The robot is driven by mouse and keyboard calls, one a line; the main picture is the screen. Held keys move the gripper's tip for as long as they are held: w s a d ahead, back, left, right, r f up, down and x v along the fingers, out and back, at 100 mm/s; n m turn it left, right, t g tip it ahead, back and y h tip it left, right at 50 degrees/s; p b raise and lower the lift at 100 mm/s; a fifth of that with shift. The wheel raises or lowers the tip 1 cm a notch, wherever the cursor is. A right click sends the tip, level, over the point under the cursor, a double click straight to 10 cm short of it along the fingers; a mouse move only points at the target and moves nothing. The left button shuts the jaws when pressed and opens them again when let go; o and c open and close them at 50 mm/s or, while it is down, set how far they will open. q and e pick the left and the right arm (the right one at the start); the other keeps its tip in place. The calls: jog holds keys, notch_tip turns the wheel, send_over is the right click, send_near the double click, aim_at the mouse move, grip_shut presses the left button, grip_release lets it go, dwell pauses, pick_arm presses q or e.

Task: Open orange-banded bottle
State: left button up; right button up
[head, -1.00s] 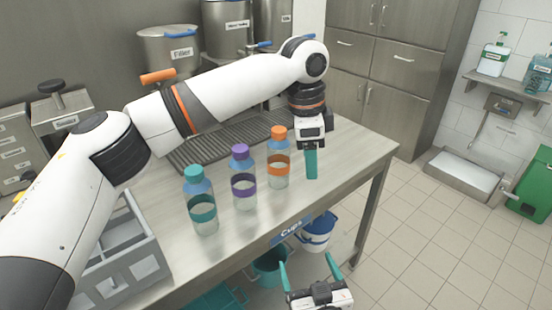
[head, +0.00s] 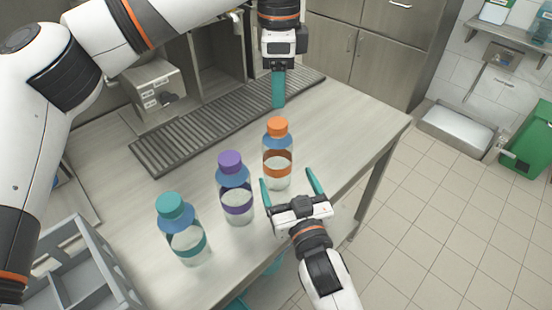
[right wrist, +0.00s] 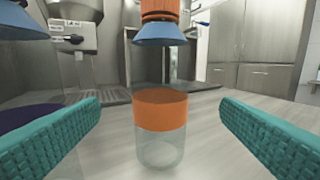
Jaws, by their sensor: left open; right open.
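The orange-banded bottle (head: 277,172) stands upright on the steel table with its orange cap (head: 277,126) on. It is the rightmost of three bottles. My right gripper (head: 291,184) is open just in front of it at the table's front edge. In the right wrist view the orange band (right wrist: 161,110) sits between the two teal fingers, apart from both, and the cap's top is cut off. My left gripper (head: 278,88) points down behind the bottle, above the table's back part; its fingers overlap in the head view. It holds nothing visible.
The purple-banded bottle (head: 236,198) stands close on the left, and the teal-banded bottle (head: 185,240) further left. A grey divided crate (head: 110,262) is at the lower left. A slatted drain grate (head: 200,134) lies behind. The table's right end is clear.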

aim_at(277, 158)
pick_arm(q)
jog(key=shift+w+a+f, duration=0.1)
jog(key=shift+w+f, duration=0.05)
jog(key=shift+w, duration=0.15)
pick_arm(e)
jog(key=x, duration=0.8)
jog(key=shift+w+f, duration=0.1)
jog(key=shift+f, duration=0.1)
pick_arm(q)
jog(key=shift+s, duration=0.15)
pick_arm(e)
jog(key=shift+w+a+r, duration=0.1)
jog(key=shift+w+a, duration=0.1)
jog(key=shift+w, duration=0.55)
